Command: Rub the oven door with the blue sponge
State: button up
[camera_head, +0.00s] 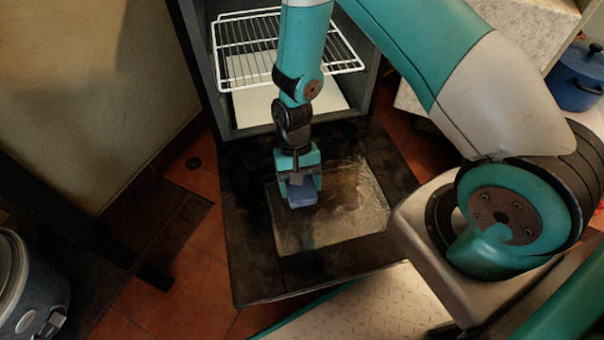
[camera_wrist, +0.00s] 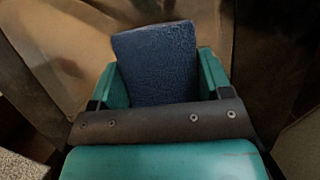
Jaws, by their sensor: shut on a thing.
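The oven door (camera_head: 255,262) is open and lies flat in front of the oven, with a smeared glass pane (camera_head: 350,206) in its middle. My gripper (camera_head: 300,183) is over the left part of the pane, pointing down. It is shut on the blue sponge (camera_head: 301,194). In the wrist view the sponge (camera_wrist: 156,62) sits between the two teal fingers and sticks out past them. The sponge is at or just above the pane; I cannot tell if it touches.
The oven cavity behind the door holds a white wire rack (camera_head: 250,40). A dark pot (camera_head: 30,290) stands at the lower left and a blue pot (camera_head: 577,77) at the upper right. A wall (camera_head: 80,100) is on the left, with tiled floor between.

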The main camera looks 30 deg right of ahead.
aim_at(302, 191)
jog(key=shift+r+p, duration=2.15)
jog(key=shift+r, duration=0.45)
